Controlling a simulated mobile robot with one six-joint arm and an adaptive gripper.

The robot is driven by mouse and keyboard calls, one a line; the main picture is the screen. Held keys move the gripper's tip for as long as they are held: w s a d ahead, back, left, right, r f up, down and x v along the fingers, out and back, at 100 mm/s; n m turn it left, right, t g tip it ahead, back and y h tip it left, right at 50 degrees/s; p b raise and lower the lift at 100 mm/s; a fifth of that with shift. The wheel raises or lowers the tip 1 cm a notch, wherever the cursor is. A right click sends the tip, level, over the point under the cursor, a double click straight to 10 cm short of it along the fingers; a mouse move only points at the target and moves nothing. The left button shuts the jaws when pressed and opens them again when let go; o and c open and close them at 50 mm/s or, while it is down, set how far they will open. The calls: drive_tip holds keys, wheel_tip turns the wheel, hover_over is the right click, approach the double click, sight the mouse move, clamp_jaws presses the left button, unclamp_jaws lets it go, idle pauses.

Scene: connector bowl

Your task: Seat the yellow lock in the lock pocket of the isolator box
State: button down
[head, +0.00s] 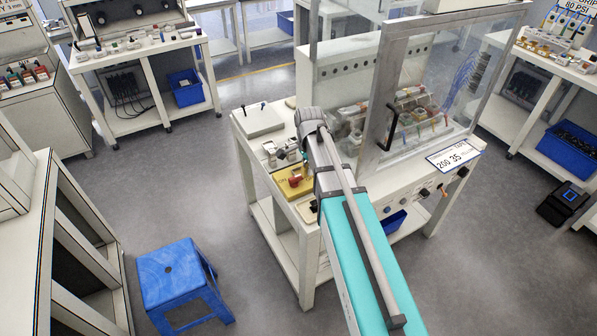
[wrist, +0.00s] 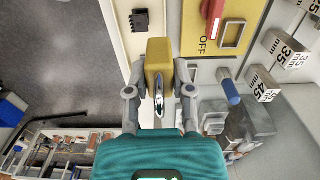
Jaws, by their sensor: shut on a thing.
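The yellow lock (wrist: 160,62) is a small block with a shiny metal shackle. My gripper (wrist: 160,76) is shut on it, one finger on each side, with the shackle towards the wrist camera. The isolator box (wrist: 205,45) is yellow, with a red handle, the word OFF and a raised rectangular frame (wrist: 232,36) that looks like the lock pocket. The lock appears left of the box, apart from the frame; its height is unclear. In the head view the box (head: 291,186) sits at the bench's left front; my arm hides the lock there.
A blue-handled tool (wrist: 230,88) and grey metal blocks marked in mm (wrist: 262,85) lie right of my gripper. A black part (wrist: 140,20) is at the bench's left edge. A clear-walled cabinet (head: 430,70) stands on the bench (head: 297,215). A blue stool (head: 172,270) stands on the floor.

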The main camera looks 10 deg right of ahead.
drive_tip(key=shift+d+r, duration=0.2)
drive_tip(key=shift+d, duration=0.4)
drive_tip(key=shift+d+r, duration=0.2)
drive_tip(key=shift+d, duration=0.35)
drive_tip(key=w+f+b, duration=0.3)
drive_tip(key=w, duration=0.1)
drive_tip(key=w+a+f+b, duration=0.1)
drive_tip(key=w+f+b, duration=0.1)
drive_tip(key=w+f, duration=0.1)
drive_tip(key=w+a+f+b, duration=0.1)
drive_tip(key=w+f+b, duration=0.2)
drive_tip(key=w, duration=0.3)
drive_tip(key=shift+a+b, duration=0.1)
drive_tip(key=shift+b, duration=0.25)
drive_tip(key=shift+w+f+b, duration=0.45)
drive_tip(key=shift+f+b, duration=1.6)
